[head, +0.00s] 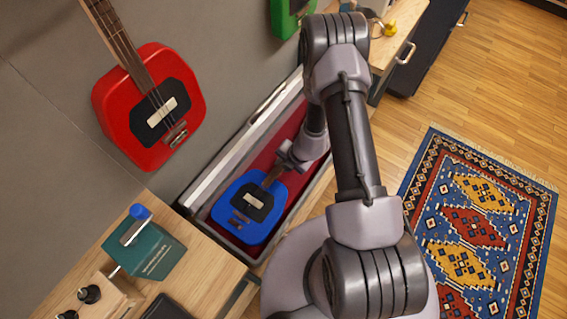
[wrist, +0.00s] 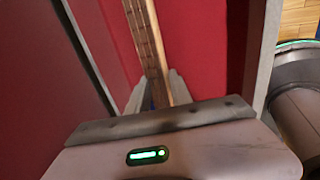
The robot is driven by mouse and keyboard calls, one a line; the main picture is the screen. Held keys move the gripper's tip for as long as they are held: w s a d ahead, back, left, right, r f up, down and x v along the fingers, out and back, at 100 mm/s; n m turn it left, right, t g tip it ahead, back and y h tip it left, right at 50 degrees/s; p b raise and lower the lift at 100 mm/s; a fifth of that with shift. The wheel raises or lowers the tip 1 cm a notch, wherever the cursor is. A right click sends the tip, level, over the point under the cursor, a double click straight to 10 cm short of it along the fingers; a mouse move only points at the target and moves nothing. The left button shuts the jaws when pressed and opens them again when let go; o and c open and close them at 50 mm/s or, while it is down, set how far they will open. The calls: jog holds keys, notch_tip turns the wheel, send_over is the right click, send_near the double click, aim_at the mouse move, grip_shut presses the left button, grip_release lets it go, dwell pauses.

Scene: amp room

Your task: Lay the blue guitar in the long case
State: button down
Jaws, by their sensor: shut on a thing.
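The blue guitar (head: 240,220) lies in the near end of the long case (head: 285,213), over its red lining, in the head view. Its body is toward the near end and its neck runs up under my gripper. My gripper (head: 273,176) is shut on the guitar's neck near the body. In the wrist view the neck (wrist: 148,45) passes between the fingers of my gripper (wrist: 155,92), with red lining around it. The case is open. Whether the guitar rests on the lining cannot be told. My arm hides part of the case's far end.
A red guitar (head: 150,110) hangs on the grey wall, and a green one (head: 290,15) is farther back. A wooden bench with a teal box (head: 146,250) stands at the near left. A patterned rug (head: 480,225) lies on the floor to the right.

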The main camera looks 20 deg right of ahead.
jog(key=shift+f, duration=0.25)
jog(key=shift+f+b, duration=1.1)
jog(key=shift+f, duration=0.15)
jog(key=c, duration=1.1)
grip_release()
jog(key=shift+s, duration=0.1)
jog(key=p+v, duration=0.7)
jog(key=v, duration=1)
jog(key=shift+d+r, duration=0.1)
jog(key=shift+r, duration=0.15)
